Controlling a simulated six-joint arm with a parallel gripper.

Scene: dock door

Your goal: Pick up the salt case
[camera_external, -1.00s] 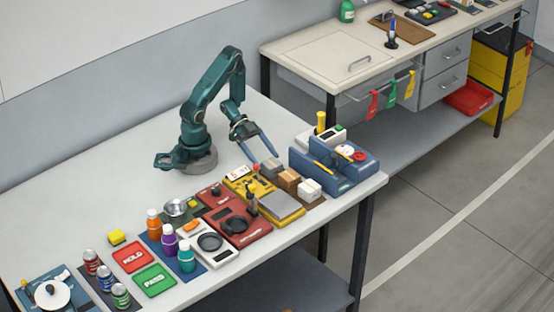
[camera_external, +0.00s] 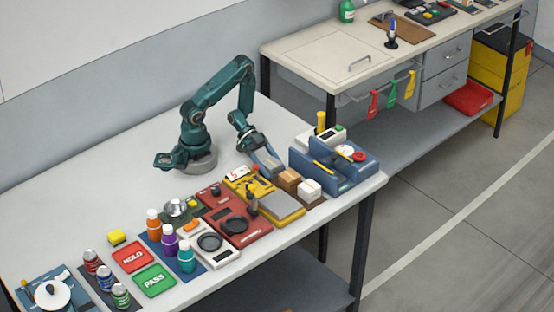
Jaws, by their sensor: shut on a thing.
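A row of small cases stands on a brown mat (camera_external: 318,201) near the right end of the bench: a grey case (camera_external: 270,173), a brown cardboard-coloured case (camera_external: 289,180) and a white case (camera_external: 309,190). No label is readable, so I cannot tell by print which is the salt case. My gripper (camera_external: 269,164) reaches down at the grey case, with its blue fingers shut on it. The fingers hide most of the grey case. It appears still at mat level.
A blue machine (camera_external: 335,165) stands close on the right. Bottles, cans and the red and green signs fill the left front.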

